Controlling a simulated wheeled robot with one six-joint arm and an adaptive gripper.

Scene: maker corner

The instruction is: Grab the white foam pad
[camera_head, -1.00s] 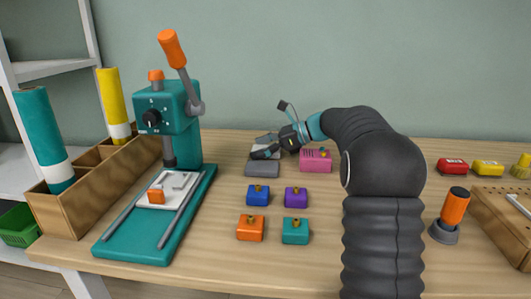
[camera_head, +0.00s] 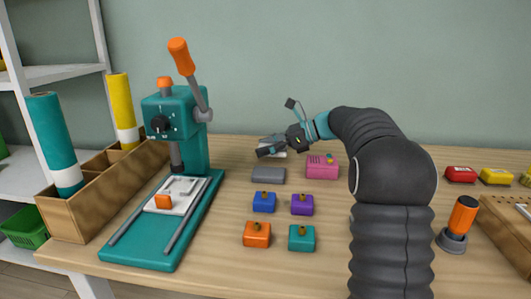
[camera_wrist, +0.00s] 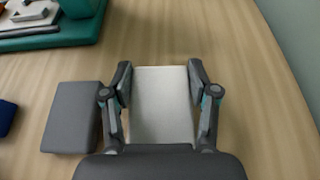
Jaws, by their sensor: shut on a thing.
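The white foam pad (camera_wrist: 162,105) is a flat, pale rectangular block between the two fingers of my gripper (camera_wrist: 161,88) in the wrist view. The fingers press on its two long sides, and its near end is hidden by the gripper body. In the head view my gripper (camera_head: 272,148) is over the back of the table, left of the pink box, and the pad (camera_head: 279,155) shows only in part behind the fingers. I cannot tell whether the pad is clear of the tabletop.
A grey pad (camera_wrist: 73,117) lies close to the left of my gripper. A pink box (camera_head: 321,168) stands to the right, with several small coloured blocks in front. A teal press (camera_head: 180,130) stands at the left. The table to the right of the pad in the wrist view is bare.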

